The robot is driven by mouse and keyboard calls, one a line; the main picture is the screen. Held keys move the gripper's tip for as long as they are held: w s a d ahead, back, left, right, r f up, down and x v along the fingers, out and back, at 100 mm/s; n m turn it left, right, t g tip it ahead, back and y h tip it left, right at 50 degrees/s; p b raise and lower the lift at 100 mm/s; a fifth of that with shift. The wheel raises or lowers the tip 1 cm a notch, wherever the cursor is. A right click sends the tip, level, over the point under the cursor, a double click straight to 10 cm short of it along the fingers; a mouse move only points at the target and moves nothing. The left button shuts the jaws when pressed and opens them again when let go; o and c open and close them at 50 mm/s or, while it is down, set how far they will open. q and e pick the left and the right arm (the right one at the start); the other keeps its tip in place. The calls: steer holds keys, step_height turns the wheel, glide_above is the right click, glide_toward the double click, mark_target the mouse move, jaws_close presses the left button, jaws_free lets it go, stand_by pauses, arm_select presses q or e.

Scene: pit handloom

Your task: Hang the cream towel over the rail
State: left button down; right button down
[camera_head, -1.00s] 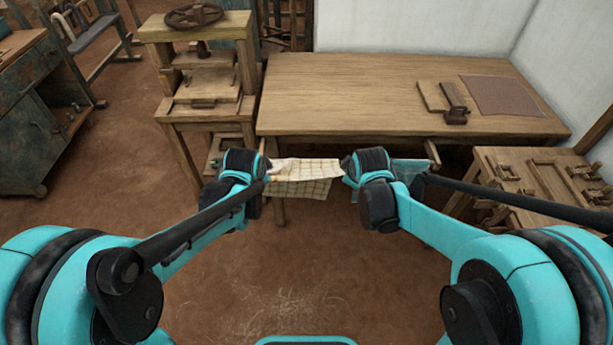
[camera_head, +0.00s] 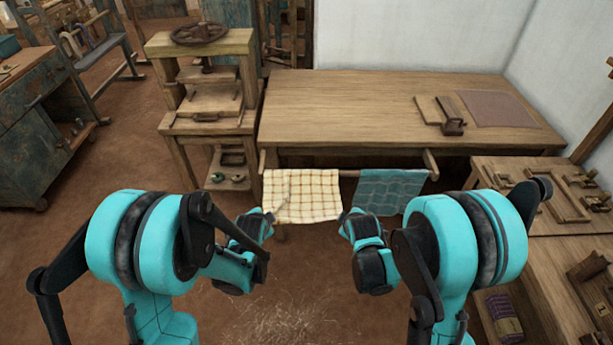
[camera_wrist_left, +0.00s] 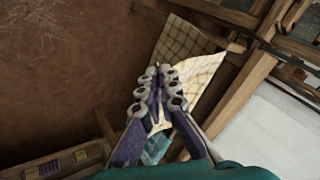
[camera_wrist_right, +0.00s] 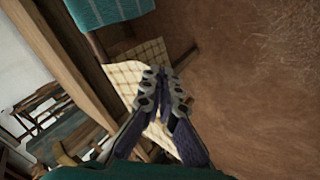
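The cream towel (camera_head: 303,194), with a brown check, is draped over the wooden rail (camera_head: 348,173) at the table's front, left of a teal towel (camera_head: 390,192). Its front part hangs facing me, creased at upper left. My left gripper (camera_head: 270,214) is at its lower left edge. My right gripper (camera_head: 345,213) is by its lower right edge. The towel also shows in the left wrist view (camera_wrist_left: 203,75) and right wrist view (camera_wrist_right: 125,80), behind closely spaced fingers (camera_wrist_left: 161,70) (camera_wrist_right: 160,72). Whether either gripper still pinches cloth is unclear.
The wooden table (camera_head: 350,100) behind the rail carries a small wooden block piece (camera_head: 440,112) and a brown mat (camera_head: 495,108). A wooden press (camera_head: 205,90) stands left. A tool bench (camera_head: 530,185) stands right.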

arm_select(q)
steer(key=c, duration=1.5)
jaws_free()
steer(key=shift+c, duration=0.2)
arm_select(e)
steer(key=c, duration=1.5)
jaws_free()
steer(key=shift+c, duration=0.2)
arm_select(q)
steer(key=shift+s, duration=0.1)
arm_select(e)
steer(key=shift+s, duration=0.1)
